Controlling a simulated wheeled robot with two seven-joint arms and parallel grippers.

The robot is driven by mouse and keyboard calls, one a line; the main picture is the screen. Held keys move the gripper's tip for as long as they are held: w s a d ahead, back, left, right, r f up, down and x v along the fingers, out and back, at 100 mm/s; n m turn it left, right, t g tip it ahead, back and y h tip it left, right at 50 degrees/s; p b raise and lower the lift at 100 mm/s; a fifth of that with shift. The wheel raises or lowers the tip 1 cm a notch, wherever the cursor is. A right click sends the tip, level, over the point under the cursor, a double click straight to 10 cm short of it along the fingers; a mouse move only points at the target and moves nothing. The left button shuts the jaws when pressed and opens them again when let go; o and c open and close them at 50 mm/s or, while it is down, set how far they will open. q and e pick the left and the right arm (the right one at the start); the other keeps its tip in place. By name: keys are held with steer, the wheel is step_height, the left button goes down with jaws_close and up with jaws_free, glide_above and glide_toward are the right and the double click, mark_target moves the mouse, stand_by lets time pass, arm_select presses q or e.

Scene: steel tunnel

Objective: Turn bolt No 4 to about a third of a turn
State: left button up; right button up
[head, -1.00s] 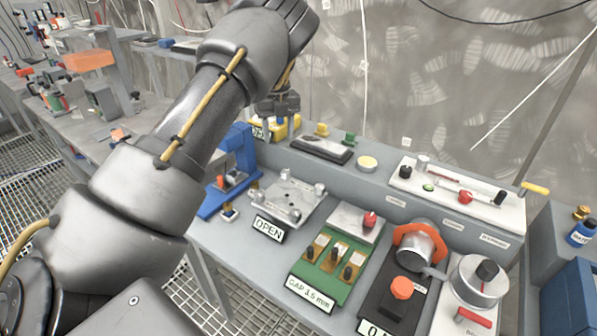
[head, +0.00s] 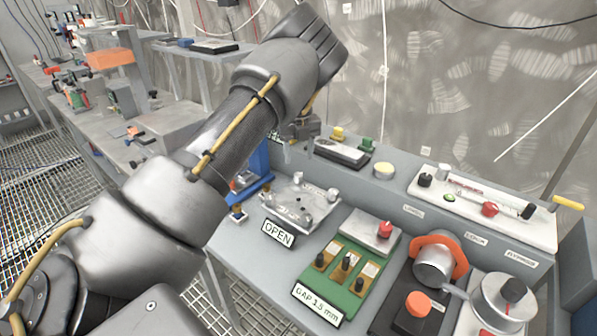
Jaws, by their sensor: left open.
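A silver plate (head: 290,208) with several upright bolt-like posts at its corners lies on the bench, behind a sign (head: 278,233) reading OPEN. I cannot read any bolt numbers, so I cannot tell which is bolt No 4. My left gripper (head: 303,130) is open at the back of the bench, beyond the plate and left of a dark block. Its fingers are small and partly hidden by my left arm, and I see nothing held in them. My right gripper is out of view.
A blue stand (head: 259,160) is partly behind my arm. Right of the plate are a green board (head: 345,270), an orange-collared cylinder (head: 433,262) and a round silver dial (head: 503,300). A white panel with knobs (head: 480,208) stands at the back right.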

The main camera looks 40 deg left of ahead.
mark_target(298, 174)
arm_select(q)
step_height(298, 174, down, 7)
steer(key=shift+r, duration=0.2)
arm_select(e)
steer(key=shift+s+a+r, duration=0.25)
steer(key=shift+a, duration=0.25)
arm_select(q)
steer(key=c, duration=1)
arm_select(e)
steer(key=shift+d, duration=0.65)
arm_select(q)
steer(key=shift+p, duration=0.35)
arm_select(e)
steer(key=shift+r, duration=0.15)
